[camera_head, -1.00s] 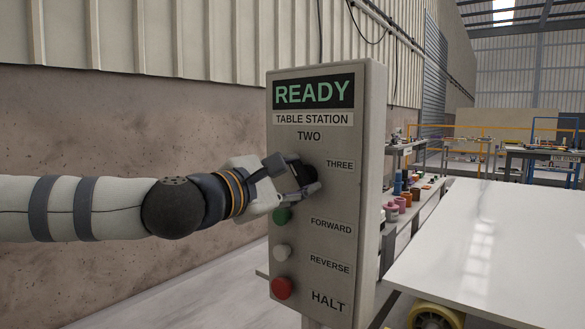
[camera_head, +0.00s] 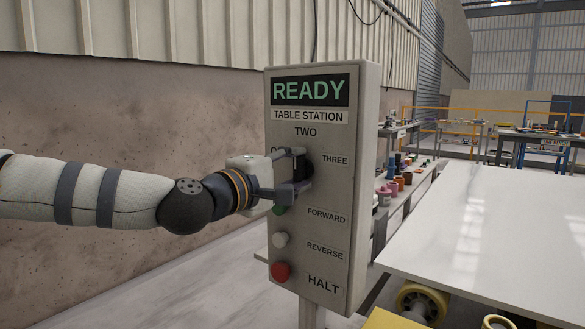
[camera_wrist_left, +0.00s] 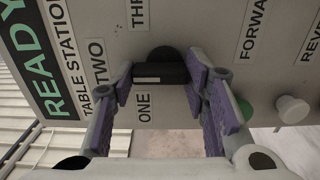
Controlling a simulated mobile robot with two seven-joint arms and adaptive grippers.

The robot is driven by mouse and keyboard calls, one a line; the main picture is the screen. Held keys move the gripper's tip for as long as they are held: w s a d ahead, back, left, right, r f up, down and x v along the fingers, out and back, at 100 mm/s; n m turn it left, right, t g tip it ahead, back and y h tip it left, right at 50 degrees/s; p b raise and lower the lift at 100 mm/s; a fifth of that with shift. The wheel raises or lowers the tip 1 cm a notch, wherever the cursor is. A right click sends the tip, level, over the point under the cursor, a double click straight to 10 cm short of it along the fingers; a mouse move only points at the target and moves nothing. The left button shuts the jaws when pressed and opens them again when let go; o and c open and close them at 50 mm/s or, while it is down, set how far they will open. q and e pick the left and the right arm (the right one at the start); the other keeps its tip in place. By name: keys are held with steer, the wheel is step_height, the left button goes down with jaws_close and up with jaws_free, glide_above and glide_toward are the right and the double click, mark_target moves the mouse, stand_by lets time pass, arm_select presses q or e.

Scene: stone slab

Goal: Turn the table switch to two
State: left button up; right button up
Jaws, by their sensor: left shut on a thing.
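The table switch is a black knob (camera_head: 304,169) on the front of the grey control box (camera_head: 335,190), with TWO above it and THREE to its right in the head view. My left gripper (camera_head: 297,170) is shut on this knob, one finger above and one below. In the left wrist view the fingers (camera_wrist_left: 160,82) flank the black knob (camera_wrist_left: 168,66). Its white mark lies on the half toward the word TWO (camera_wrist_left: 97,50). The word ONE (camera_wrist_left: 143,103) shows beside it there, but my gripper mostly hides it in the head view. My right gripper is out of view.
Below the knob are a green button (camera_head: 279,209), a white button (camera_head: 280,239) and a red button (camera_head: 280,271). The green one is close under my left gripper. The screen (camera_head: 310,91) reads READY. A pale slab (camera_head: 490,220) lies to the right. A wall stands behind.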

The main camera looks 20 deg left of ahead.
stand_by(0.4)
arm_select(q)
steer(key=o, duration=1.1)
steer(key=shift+o, duration=0.2)
steer(key=v, duration=1.2)
